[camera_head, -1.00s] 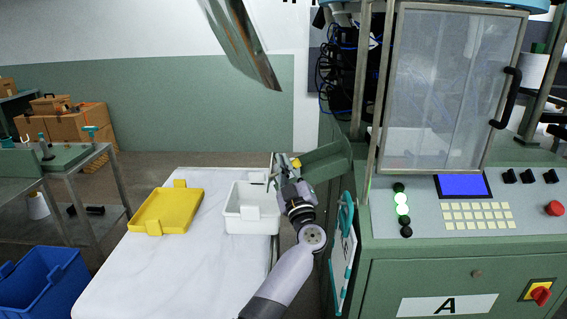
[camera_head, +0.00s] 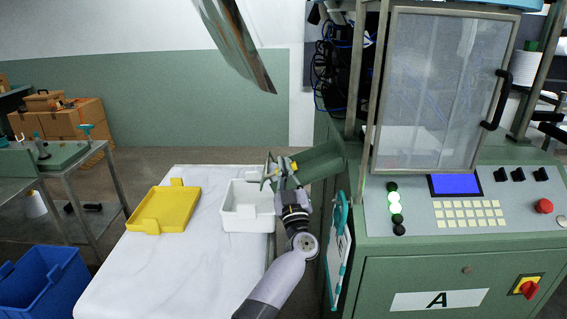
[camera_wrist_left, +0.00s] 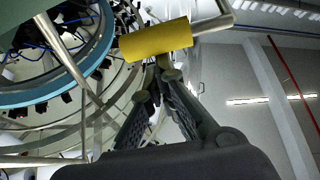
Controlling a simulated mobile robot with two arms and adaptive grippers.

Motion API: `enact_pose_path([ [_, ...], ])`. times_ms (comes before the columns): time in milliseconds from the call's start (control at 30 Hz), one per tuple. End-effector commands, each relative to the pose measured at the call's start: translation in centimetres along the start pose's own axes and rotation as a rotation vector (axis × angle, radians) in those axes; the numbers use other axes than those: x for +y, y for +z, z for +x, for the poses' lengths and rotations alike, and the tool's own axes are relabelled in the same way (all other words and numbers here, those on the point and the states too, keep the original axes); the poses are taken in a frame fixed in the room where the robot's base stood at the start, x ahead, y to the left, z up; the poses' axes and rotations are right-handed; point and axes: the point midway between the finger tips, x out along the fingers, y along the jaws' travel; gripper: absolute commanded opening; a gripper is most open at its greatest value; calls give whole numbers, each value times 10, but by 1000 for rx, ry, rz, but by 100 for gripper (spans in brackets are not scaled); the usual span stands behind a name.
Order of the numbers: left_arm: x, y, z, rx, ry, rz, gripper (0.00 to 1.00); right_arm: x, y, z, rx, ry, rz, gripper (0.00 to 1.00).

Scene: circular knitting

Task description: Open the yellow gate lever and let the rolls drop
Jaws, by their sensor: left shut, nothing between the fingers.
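My left gripper (camera_head: 281,170) is shut and empty at the lower end of a green chute (camera_head: 322,162) on the machine's left side. A bit of yellow, apparently the gate lever (camera_head: 293,166), shows beside the fingers. In the left wrist view the yellow lever grip (camera_wrist_left: 155,40) lies just beyond the fingertips (camera_wrist_left: 161,76); I cannot tell if they touch it. A small green plate (camera_head: 266,177) shows at the chute's end, partly behind the gripper. No rolls can be made out. My right gripper is not in view.
A white bin (camera_head: 240,222) stands on the white-covered table (camera_head: 190,270) below the chute end. A yellow tray (camera_head: 163,208) lies left of it. A blue crate (camera_head: 45,285) is at lower left. The green machine (camera_head: 400,270) with its control panel borders my arm on the right.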

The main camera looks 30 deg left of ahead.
Motion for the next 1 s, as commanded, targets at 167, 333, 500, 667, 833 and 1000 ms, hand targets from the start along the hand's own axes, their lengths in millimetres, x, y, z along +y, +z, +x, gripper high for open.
enact_pose_path([
  [167, 3, 6, -3, -4, 57, 102, 0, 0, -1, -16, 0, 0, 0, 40],
  [333, 4, 15, -8, -5, 125, 216, 0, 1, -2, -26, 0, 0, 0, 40],
  [500, 4, 22, -13, -4, 181, 311, 0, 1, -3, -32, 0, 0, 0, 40],
  [667, 4, 28, -16, -3, 220, 375, 0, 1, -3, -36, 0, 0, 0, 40],
  [833, 4, 31, -18, -2, 243, 414, 0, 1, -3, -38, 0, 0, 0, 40],
  [1000, 4, 32, -19, -2, 252, 429, 0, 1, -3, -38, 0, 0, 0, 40],
])
